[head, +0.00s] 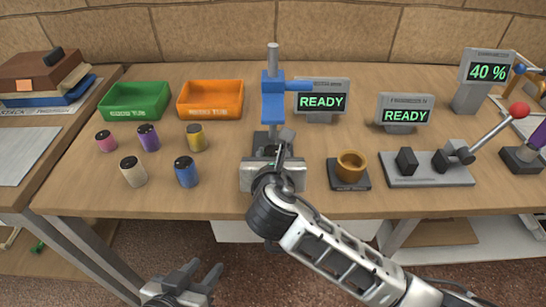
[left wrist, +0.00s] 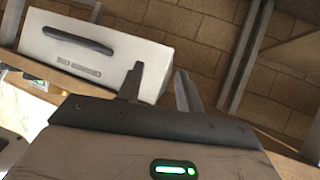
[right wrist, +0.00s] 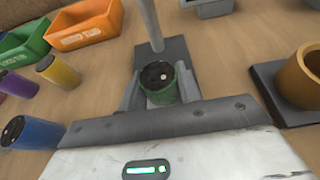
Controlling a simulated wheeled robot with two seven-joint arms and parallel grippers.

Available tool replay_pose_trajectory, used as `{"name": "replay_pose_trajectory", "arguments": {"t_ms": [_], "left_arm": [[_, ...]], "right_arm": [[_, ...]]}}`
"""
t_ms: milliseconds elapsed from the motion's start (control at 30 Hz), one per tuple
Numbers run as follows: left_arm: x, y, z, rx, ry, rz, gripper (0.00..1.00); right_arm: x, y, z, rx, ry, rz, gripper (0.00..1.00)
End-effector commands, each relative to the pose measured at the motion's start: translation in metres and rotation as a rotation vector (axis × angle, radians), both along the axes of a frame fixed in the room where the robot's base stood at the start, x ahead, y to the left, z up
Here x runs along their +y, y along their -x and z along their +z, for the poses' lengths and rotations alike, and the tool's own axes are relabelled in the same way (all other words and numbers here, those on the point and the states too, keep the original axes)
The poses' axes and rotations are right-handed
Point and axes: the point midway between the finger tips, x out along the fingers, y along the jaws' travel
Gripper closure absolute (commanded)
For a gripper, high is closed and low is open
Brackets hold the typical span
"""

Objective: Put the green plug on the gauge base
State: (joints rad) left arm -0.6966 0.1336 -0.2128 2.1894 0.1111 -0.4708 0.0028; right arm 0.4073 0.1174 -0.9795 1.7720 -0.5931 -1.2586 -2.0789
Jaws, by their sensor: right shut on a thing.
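The green plug (right wrist: 158,84) is upright between the fingers of my right gripper (right wrist: 160,92), which is shut on it. The gripper and arm hide the plug in the head view. The gauge base, a dark plate (right wrist: 172,52) under a grey post (right wrist: 149,22), lies just beyond and partly behind the plug; I cannot tell whether they touch. In the head view the post carries a blue gauge head (head: 272,97), and my right gripper (head: 282,150) is in front of it. My left gripper (head: 207,280) is open and empty, low in front of the table; its spread fingers show in the left wrist view (left wrist: 160,88).
Pink (head: 106,141), purple (head: 148,137), yellow (head: 195,138), cream (head: 132,171) and blue (head: 186,172) plugs stand left. Green (head: 134,115) and orange (head: 211,113) tubs stand behind them. A brass ring (head: 351,164) and lever press (head: 428,178) stand right.

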Motion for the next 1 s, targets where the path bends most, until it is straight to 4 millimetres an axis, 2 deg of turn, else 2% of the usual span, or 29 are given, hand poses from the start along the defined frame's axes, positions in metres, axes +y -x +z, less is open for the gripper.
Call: {"name": "replay_pose_trajectory", "arguments": {"t_ms": [100,133,200,567,767,1000], "left_arm": [[0.000,0.000,0.001,0.001,-0.002,0.000,0.64],[0.000,0.000,0.001,0.001,-0.002,0.000,0.64],[0.000,0.000,0.000,0.001,-0.002,0.000,0.64],[0.000,0.000,-0.001,0.001,-0.002,0.001,0.64],[0.001,0.001,0.003,0.005,-0.010,-0.001,0.64],[0.002,0.000,0.006,0.008,-0.023,-0.001,0.64]], "right_arm": [[0.000,0.000,-0.003,0.000,0.001,0.000,0.91],[0.000,0.000,-0.003,0.000,0.000,0.000,0.63],[0.000,0.000,-0.003,0.000,0.000,0.000,0.44],[0.000,0.001,0.000,0.000,0.000,0.001,0.44],[0.000,0.031,0.013,0.002,-0.002,0.002,0.44],[0.000,0.079,0.033,0.001,-0.001,0.003,0.44]]}}
